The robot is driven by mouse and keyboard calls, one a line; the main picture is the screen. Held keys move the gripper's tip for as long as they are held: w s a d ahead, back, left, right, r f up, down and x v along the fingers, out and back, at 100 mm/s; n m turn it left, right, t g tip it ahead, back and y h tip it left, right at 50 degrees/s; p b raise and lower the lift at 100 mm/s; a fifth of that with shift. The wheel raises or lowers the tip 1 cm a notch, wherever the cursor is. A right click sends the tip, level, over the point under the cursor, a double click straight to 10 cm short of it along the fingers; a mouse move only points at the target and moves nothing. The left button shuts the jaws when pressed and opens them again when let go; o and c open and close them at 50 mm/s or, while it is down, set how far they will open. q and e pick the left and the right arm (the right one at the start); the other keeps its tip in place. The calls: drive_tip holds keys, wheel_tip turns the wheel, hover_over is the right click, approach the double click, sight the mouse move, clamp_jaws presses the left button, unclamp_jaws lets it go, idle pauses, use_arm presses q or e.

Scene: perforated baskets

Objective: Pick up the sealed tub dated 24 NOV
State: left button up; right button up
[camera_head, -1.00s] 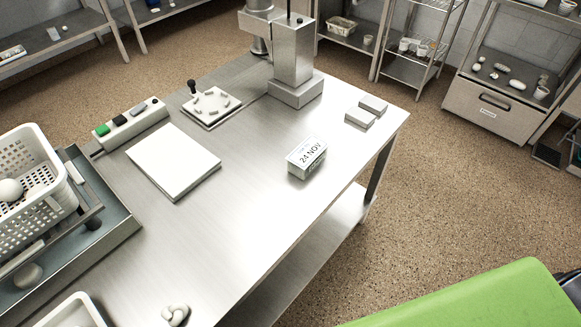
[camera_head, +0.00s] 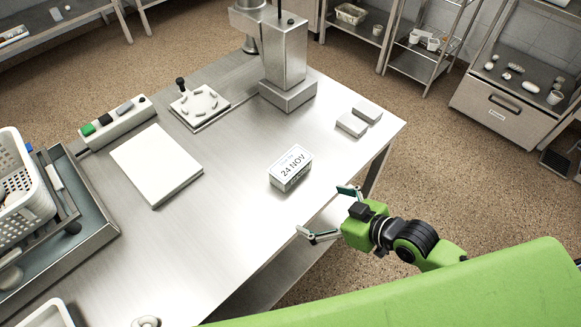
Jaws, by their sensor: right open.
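The sealed tub (camera_head: 290,168) is a small box with a white top that reads 24 NOV. It sits upright on the steel table (camera_head: 225,225), near its right edge. My right gripper (camera_head: 326,211) is open and empty, its two fingers spread toward the tub. It is at the table's right edge, below and right of the tub and apart from it. My left gripper is not in view.
A white board (camera_head: 156,164), a button box (camera_head: 118,122) and a white perforated basket (camera_head: 22,190) are to the left. A steel column (camera_head: 286,60) stands behind the tub. Two small blocks (camera_head: 352,124) lie at the back right. The table around the tub is clear.

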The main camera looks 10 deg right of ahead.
drive_tip(key=t+y, duration=0.1)
drive_tip(key=t, duration=0.1)
approach(299, 174)
drive_tip(key=shift+s+d+f, duration=0.1)
drive_tip(key=shift+s+d, duration=0.1)
drive_tip(key=shift+w+a+y, duration=0.1)
drive_tip(key=shift+w+y, duration=0.15)
drive_tip(key=shift+y, duration=0.05)
drive_tip(key=x, duration=0.7)
drive_tip(key=shift+w+a+f, duration=0.2)
drive_tip(key=shift+w, duration=0.1)
drive_tip(key=shift+p+x, duration=0.45)
drive_tip(key=shift+x, duration=2.3)
drive_tip(key=shift+w+d+r, duration=0.1)
drive_tip(key=shift+r, duration=0.1)
drive_tip(key=c, duration=1.4)
